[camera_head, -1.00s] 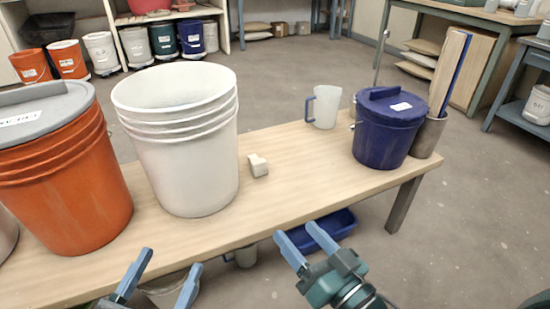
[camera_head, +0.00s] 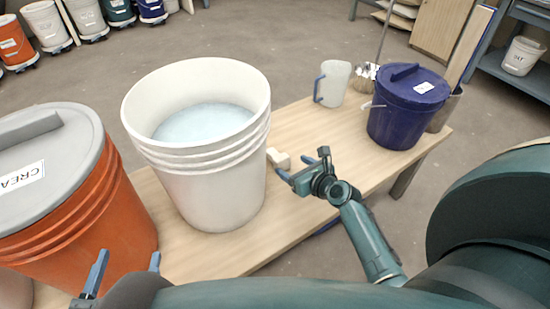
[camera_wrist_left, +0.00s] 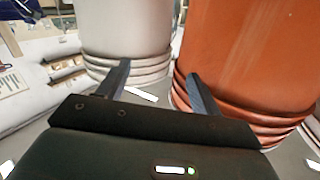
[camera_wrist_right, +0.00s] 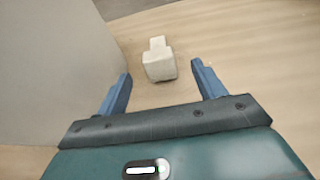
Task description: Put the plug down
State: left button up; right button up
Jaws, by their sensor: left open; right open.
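The plug (camera_head: 279,158) is a small off-white block with a narrower raised end. It rests on the wooden table just right of the white bucket. It also shows in the right wrist view (camera_wrist_right: 158,62), ahead of and between the fingers, apart from them. My right gripper (camera_head: 300,165) is open and empty, close to the plug. My left gripper (camera_head: 127,268) is open and empty near the table's front edge, below the orange bucket; its fingers also show in the left wrist view (camera_wrist_left: 158,82).
The white bucket (camera_head: 205,190) holds pale liquid and stands beside the plug. An orange bucket (camera_head: 95,215) with grey lid stands left. A jug (camera_head: 334,84) and a blue lidded bucket (camera_head: 400,115) stand right. The table (camera_head: 310,130) is clear between them.

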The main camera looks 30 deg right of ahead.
aim_at(285, 162)
jog(key=b+x, duration=0.1)
jog(key=x, duration=0.3)
jog(key=shift+w+f, duration=0.15)
jog(key=shift+w, duration=0.05)
jog(key=shift+w+a+f+b, duration=0.1)
jog(key=shift+w+f+b, duration=0.15)
jog(key=shift+b, duration=0.25)
jog(key=b+x, duration=0.2)
jog(key=x, duration=0.1)
jog(key=shift+w+a+f, duration=0.1)
jog(key=shift+w+f, duration=0.15)
jog(key=shift+w, duration=0.35)
pick_arm(q)
jog(key=shift+d+m+t+h, duration=0.5)
jog(key=shift+d+t+h, duration=0.35)
jog(key=shift+h, duration=0.25)
jog(key=shift+a, duration=0.1)
pick_arm(e)
jog(key=c, duration=1.1)
pick_arm(q)
jog(key=shift+r, duration=0.15)
pick_arm(e)
jog(key=shift+r, duration=0.15)
